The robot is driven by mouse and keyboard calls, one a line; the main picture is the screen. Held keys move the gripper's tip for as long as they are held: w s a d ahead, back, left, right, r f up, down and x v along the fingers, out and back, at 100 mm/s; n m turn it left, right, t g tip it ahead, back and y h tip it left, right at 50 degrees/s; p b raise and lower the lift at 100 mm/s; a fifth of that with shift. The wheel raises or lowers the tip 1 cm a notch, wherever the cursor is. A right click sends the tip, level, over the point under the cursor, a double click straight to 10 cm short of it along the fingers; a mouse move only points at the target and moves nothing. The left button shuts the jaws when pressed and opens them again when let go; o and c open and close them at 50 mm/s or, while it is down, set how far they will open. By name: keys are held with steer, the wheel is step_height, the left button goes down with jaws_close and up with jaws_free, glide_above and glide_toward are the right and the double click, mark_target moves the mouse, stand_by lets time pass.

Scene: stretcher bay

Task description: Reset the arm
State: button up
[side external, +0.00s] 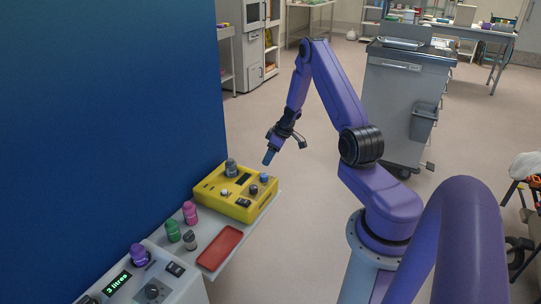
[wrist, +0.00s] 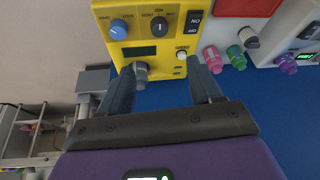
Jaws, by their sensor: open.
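My gripper (side external: 268,157) hangs from my purple arm with its fingers pointing down, above the yellow control box (side external: 235,207). In the wrist view my gripper (wrist: 160,66) has its two dark fingers spread, with nothing held between them. The yellow box (wrist: 150,62) lies beyond the fingertips. Its grey knob (wrist: 140,74) appears close beside the left fingertip in that view; the side view shows a gap between the gripper and the box. The box also carries a blue knob (wrist: 119,29), a black knob (wrist: 158,25) and a small white button (wrist: 181,56).
A red tray (side external: 220,247) and pink (side external: 190,212), green (side external: 173,230) and grey (side external: 190,240) knobs share the shelf. A blue wall (side external: 110,110) borders the left. A grey cart (side external: 400,105) stands behind my arm; open floor lies between.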

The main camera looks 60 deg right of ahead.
steer(key=w+a+r+n+t+h, duration=0.1)
steer(key=w+a+r, duration=0.3)
steer(key=a+r, duration=0.25)
steer(key=w+a+r+n+t+h, duration=0.1)
steer(key=w+a+r+n+h, duration=0.1)
steer(key=w+a+r, duration=0.5)
steer(key=s+a+r, duration=0.4)
steer(key=s+a, duration=0.1)
steer(key=a, duration=0.5)
steer(key=s+a+r+n+g, duration=0.1)
steer(key=s+a+r+n, duration=0.1)
steer(key=s+a, duration=0.45)
steer(key=s+a+r+n+g, duration=0.1)
steer(key=s+a+r, duration=0.2)
steer(key=s+a, duration=0.35)
steer(key=s+a+n+g+y, duration=0.1)
steer(key=s+n+g, duration=0.3)
steer(key=s, duration=1.8)
steer(key=shift+a+r+y, duration=0.2)
steer(key=shift+r+y, duration=0.2)
steer(key=shift+y, duration=0.1)
